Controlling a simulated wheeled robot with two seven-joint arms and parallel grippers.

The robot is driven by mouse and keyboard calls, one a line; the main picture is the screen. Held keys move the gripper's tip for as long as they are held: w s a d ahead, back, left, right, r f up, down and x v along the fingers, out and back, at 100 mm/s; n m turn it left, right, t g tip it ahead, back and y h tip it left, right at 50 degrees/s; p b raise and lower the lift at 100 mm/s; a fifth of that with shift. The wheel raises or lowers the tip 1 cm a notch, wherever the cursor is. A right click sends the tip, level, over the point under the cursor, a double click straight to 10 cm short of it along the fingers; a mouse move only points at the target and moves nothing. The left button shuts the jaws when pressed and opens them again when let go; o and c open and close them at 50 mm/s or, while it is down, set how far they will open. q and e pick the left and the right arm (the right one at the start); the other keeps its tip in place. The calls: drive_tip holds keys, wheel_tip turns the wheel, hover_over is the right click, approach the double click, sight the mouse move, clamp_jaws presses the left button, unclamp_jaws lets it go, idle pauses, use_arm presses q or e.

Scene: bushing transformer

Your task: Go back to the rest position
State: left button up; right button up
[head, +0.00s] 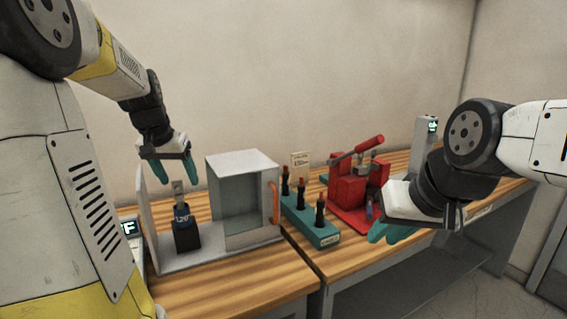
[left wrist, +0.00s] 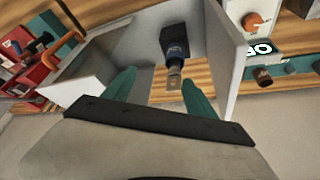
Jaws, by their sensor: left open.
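My left gripper (head: 175,172) hangs above the left part of the grey-white open cabinet in the head view. Its teal fingers are apart with nothing between them, and they also show in the left wrist view (left wrist: 158,88). A dark bushing with a metal top (head: 182,215) stands upright in a black holder (head: 187,237) below the gripper, apart from the fingers. The bushing also shows in the left wrist view (left wrist: 174,45). My right gripper (head: 392,232) is at the right, in front of the table; its teal fingers partly overlap, so its opening is unclear.
The cabinet (head: 232,162) has a transparent door with an orange handle (head: 275,203). A teal rack (head: 312,228) holds several black and red pieces. A red press (head: 348,190) stands right of it, close behind my right gripper. A small display (head: 128,228) stands at the left.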

use_arm(q)
drive_tip(key=s+d+t+h, duration=0.1)
drive_tip(key=s+d+h, duration=0.1)
drive_tip(key=s+d, duration=1.6)
drive_tip(key=shift+s+f+m, duration=0.2)
drive_tip(key=shift+s+m, duration=0.2)
drive_tip(key=shift+s, duration=0.7)
drive_tip(key=shift+d, duration=0.1)
drive_tip(key=shift+c, duration=0.5)
